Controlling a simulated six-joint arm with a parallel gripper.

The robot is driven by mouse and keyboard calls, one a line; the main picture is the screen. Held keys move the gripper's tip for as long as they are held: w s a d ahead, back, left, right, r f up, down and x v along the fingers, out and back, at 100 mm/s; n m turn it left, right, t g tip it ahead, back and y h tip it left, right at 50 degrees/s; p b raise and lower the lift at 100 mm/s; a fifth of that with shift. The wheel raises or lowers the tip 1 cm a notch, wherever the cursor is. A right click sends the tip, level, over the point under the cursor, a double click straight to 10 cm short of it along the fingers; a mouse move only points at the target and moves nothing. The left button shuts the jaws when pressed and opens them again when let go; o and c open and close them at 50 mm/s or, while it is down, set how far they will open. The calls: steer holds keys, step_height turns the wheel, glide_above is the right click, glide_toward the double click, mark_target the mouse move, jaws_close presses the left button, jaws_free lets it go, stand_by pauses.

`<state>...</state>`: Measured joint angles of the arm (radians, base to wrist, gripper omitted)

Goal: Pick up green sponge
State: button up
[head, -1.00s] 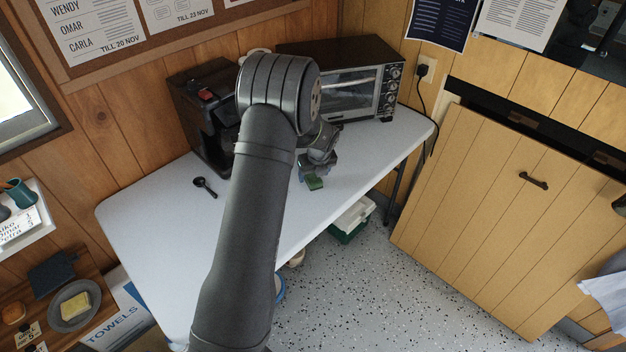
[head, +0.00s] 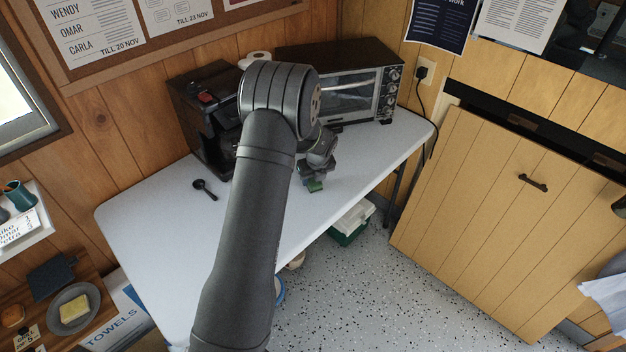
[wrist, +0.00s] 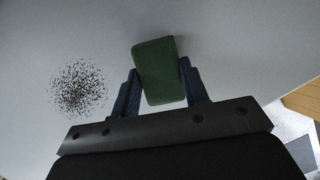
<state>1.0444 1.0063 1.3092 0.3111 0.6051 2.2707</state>
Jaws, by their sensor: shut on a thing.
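The green sponge (wrist: 158,70) is a small dark green block. In the wrist view it sits between the two blue fingers of my gripper (wrist: 160,88), which touch its sides. In the head view the sponge (head: 315,186) shows as a small green patch under my gripper (head: 313,180), over the white table (head: 140,225) in front of the oven. My gripper is shut on the sponge. I cannot tell whether the sponge is touching the tabletop or just above it. My arm hides part of the table.
A toaster oven (head: 350,95) and a black coffee machine (head: 203,120) stand behind. A black scoop (head: 205,189) lies on the table's left part. A patch of dark specks (wrist: 79,88) is on the table beside my gripper. The table's front edge is close.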

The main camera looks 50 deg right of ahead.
steer(key=v, duration=0.4)
steer(key=shift+w+d+r, duration=0.3)
steer(key=shift+r, duration=0.05)
steer(key=s+r, duration=0.6)
steer(key=s, duration=0.5)
steer(key=shift+d, duration=0.3)
steer(key=shift+r, duration=0.15)
